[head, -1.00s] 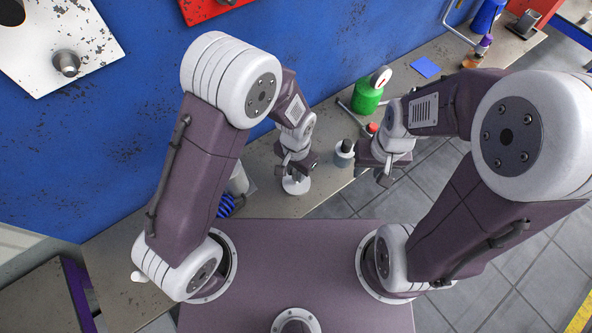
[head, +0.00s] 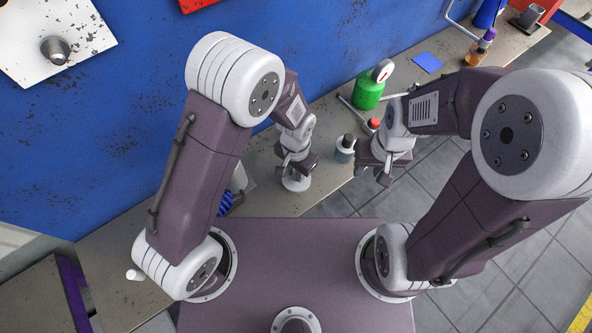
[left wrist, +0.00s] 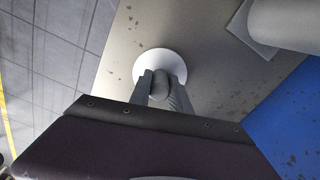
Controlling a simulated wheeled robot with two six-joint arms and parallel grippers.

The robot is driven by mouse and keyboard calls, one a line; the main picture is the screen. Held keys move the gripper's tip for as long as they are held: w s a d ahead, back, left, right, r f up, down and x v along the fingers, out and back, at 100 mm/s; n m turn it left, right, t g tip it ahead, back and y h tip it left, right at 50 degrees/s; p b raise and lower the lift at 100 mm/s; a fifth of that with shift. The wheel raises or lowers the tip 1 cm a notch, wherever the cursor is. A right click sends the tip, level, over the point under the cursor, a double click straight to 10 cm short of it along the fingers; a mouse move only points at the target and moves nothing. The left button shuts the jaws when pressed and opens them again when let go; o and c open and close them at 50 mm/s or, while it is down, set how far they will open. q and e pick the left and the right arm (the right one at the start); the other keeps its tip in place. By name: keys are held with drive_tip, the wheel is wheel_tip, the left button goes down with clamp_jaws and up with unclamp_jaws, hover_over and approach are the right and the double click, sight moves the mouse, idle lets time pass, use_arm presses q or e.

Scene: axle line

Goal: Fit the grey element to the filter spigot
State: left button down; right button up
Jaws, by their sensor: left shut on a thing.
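My left gripper (head: 292,166) points down over the bench and is shut on a grey rounded piece (left wrist: 160,80), seen between the fingers in the left wrist view. A pale disc (left wrist: 160,60) shows around and beneath this piece; in the head view the disc (head: 296,184) shows below the gripper. I cannot tell whether it touches the bench. A metal stub (head: 55,50), perhaps the filter spigot, stands out from a scuffed white panel at the upper left. My right gripper (head: 375,174) hangs empty-looking at the bench's front edge; its opening is unclear.
A grey cylinder with a dark cap (head: 345,150) stands between my grippers. A green canister with a gauge (head: 368,95) and a blue square (head: 428,63) are farther back. A pale cylinder (left wrist: 285,22) lies close to the left gripper. A blue wall (head: 110,130) backs the bench.

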use_arm(q)
drive_tip(key=c, duration=1.1)
unclamp_jaws()
drive_tip(key=shift+w+r, duration=0.1)
drive_tip(key=shift+r, duration=0.3)
wheel_tip(320, 180, up, 8)
drive_tip(key=shift+r+b, duration=0.15)
drive_tip(key=shift+b, duration=0.4)
